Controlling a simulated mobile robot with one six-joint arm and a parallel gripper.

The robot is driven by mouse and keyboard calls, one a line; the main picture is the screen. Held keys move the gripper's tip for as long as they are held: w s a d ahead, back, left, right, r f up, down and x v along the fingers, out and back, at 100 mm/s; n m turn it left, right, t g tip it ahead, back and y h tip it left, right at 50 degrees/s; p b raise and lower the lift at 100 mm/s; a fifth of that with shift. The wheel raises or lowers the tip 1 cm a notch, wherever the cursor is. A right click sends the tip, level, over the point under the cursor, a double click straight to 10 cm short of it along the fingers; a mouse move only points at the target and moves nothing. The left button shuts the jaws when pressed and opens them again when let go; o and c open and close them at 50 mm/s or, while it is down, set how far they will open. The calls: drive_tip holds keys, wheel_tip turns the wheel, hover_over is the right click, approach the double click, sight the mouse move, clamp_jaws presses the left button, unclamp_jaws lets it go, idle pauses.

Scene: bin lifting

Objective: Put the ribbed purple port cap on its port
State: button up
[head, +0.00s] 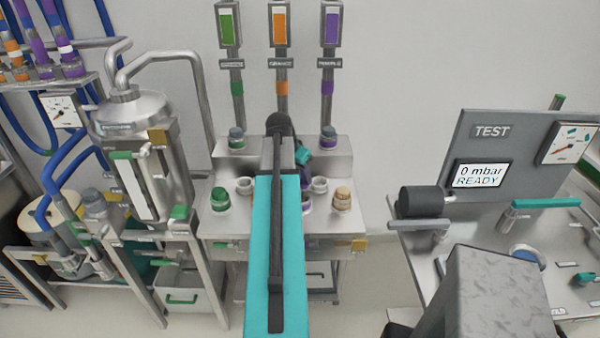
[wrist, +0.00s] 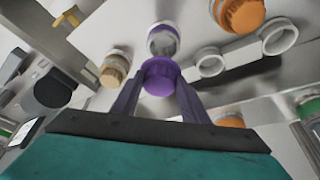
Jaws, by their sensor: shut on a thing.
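The ribbed purple cap (wrist: 159,77) is between the two fingertips of my gripper (wrist: 158,88), shut on it, in the wrist view.
Empty white rings (wrist: 210,62) and (wrist: 278,36) sit beside the port. An orange cap (wrist: 242,15) and a beige cap (wrist: 113,70) stand near. In the head view a green cap (head: 220,199) is left of my arm. The test bench (head: 480,215) stands right.

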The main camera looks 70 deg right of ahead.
drive_tip(key=shift+f, duration=0.45)
drive_tip(key=shift+r, duration=0.2)
drive_tip(key=shift+r, duration=0.2)
drive_tip(key=shift+f, duration=0.15)
drive_tip(key=shift+f+b, duration=0.8)
drive_tip(key=shift+f, duration=0.6)
drive_tip(key=shift+f, duration=0.15)
drive_tip(key=shift+f+b, duration=0.65)
drive_tip(key=shift+f, duration=0.35)
drive_tip(key=shift+a+f+b, duration=0.15)
drive_tip(key=shift+f+b, duration=0.5)
drive_tip(key=shift+f, duration=0.45)
idle(1.3)
drive_tip(key=o, duration=1.3)
